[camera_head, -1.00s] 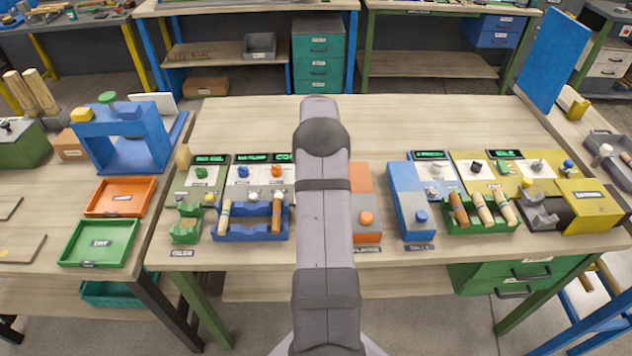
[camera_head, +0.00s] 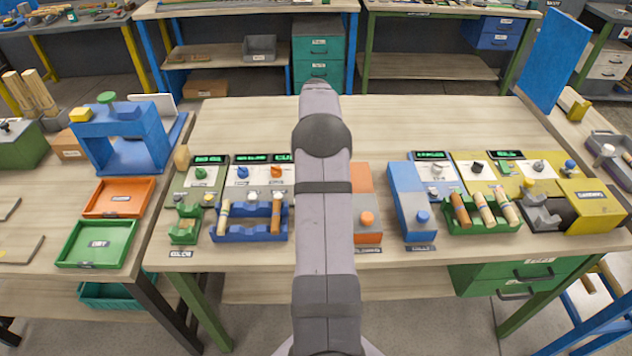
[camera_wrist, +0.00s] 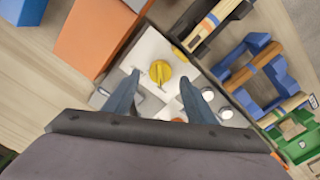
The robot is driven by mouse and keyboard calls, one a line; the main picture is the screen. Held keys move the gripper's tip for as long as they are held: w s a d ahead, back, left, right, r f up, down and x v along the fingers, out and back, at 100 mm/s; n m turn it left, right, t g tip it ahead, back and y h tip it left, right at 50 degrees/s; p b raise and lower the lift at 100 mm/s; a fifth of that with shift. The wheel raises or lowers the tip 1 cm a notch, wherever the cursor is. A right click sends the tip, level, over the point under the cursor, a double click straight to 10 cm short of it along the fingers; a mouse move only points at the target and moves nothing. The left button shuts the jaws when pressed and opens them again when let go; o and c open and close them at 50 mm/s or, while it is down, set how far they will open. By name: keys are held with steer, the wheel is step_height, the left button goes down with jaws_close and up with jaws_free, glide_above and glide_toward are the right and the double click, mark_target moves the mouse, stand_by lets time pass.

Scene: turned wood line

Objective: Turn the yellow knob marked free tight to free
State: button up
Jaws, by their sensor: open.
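The yellow knob (camera_wrist: 160,72) shows in the wrist view on a white panel (camera_wrist: 148,48). It is round with a raised grip bar; I cannot read its markings. My gripper (camera_wrist: 160,79) is open, with one dark finger on each side below the knob in the picture. The space between the fingers is empty, and I cannot tell how far above the panel they are. In the head view my arm hides the knob and my gripper.
In the wrist view an orange box (camera_wrist: 95,38) stands left of the panel. Silver round parts (camera_wrist: 208,95) sit near the right finger. A blue cradle (camera_wrist: 240,76) holding wood lies to the right. The back of the bench (camera_head: 420,120) is clear.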

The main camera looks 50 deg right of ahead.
steer(key=shift+r+b, duration=0.3)
steer(key=shift+r, duration=1.55)
